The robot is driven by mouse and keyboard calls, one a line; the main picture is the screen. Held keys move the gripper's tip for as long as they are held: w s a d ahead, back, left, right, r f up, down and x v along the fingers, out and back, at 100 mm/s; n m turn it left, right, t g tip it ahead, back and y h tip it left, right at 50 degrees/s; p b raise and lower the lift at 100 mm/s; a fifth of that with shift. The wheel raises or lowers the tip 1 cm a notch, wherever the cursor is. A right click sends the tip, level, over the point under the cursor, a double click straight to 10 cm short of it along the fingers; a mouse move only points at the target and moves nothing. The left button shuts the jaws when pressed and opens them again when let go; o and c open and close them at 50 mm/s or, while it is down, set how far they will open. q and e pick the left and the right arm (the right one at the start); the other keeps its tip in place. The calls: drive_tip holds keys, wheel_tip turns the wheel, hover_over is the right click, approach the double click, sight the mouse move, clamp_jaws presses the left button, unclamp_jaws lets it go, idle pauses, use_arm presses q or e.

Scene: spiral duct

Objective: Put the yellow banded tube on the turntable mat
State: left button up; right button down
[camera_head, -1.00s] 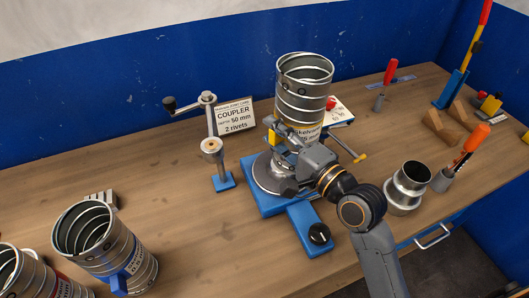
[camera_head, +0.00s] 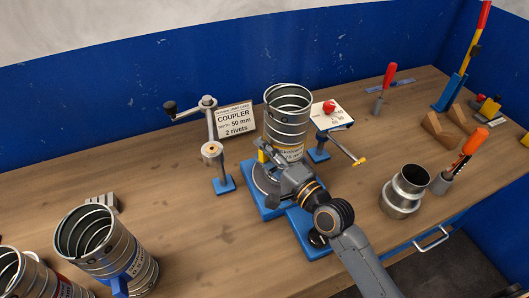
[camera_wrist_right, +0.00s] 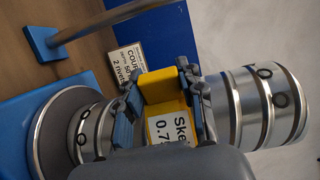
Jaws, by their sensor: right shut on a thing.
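The yellow banded tube (camera_head: 287,118) is an upright spiral metal duct with a yellow band, a yellow block and a white label. My right gripper (camera_wrist_right: 163,92) is shut on its yellow block (camera_wrist_right: 158,85), on the near side of the tube. The turntable (camera_head: 262,190) has a round disc on a blue base. The tube stands over the disc, its lower end partly hidden by my gripper. In the right wrist view the lower end is at the disc (camera_wrist_right: 48,130); I cannot tell whether it touches. My left gripper is out of view.
A crank stand (camera_head: 212,150) and a coupler card (camera_head: 234,119) are left of the turntable. A stand with a red knob (camera_head: 329,107) is behind right. A metal coupler (camera_head: 404,192) stands right. A blue-banded tube (camera_head: 103,248) and another tube (camera_head: 30,276) are front left.

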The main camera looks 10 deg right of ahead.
drive_tip(key=c, duration=1.3)
unclamp_jaws()
drive_tip(key=shift+f, duration=0.15)
drive_tip(key=o, duration=0.5)
drive_tip(key=b+v, duration=0.3)
drive_tip(key=v, duration=0.9)
